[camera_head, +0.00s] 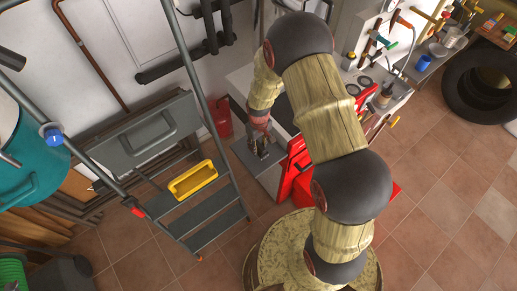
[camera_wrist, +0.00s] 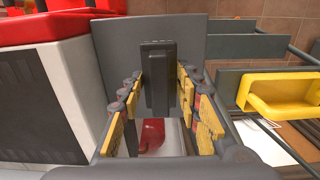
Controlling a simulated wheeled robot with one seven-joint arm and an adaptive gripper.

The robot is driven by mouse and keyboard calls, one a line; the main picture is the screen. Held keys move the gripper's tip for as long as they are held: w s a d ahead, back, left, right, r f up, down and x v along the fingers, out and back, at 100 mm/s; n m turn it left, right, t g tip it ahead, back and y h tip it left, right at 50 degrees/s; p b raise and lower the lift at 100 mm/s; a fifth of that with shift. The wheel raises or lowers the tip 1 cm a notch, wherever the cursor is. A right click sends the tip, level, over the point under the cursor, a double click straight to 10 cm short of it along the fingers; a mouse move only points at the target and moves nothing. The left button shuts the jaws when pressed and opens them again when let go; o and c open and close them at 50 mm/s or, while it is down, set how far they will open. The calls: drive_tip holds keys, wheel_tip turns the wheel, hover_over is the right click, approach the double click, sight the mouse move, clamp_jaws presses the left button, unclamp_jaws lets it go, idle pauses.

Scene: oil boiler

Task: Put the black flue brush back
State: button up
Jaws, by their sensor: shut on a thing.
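In the wrist view, a black block-shaped piece (camera_wrist: 156,72), apparently the black flue brush's handle, stands between the yellow-padded fingers of my gripper (camera_wrist: 160,95). The fingers are shut on it from both sides. Its lower part and any bristles are hidden. A flat grey panel (camera_wrist: 110,38) lies behind the black piece. In the head view, my gripper (camera_head: 259,146) points down over a grey surface (camera_head: 262,172) beside the red boiler part (camera_head: 293,172). The brush is too small to make out there, and I cannot tell whether it touches the surface.
A grey stepladder (camera_head: 213,150) with a yellow tray (camera_head: 193,180) stands to the left; the tray also shows in the wrist view (camera_wrist: 285,97). A red cylinder (camera_head: 221,118) stands by the wall. Tiled floor is open at the right, before the tyre (camera_head: 485,92).

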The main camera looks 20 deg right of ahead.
drive_tip(key=shift+w+f, duration=0.15)
drive_tip(key=shift+f, duration=1.5)
drive_tip(key=shift+f, duration=0.1)
drive_tip(key=o, duration=1)
drive_tip(key=shift+o, duration=0.6)
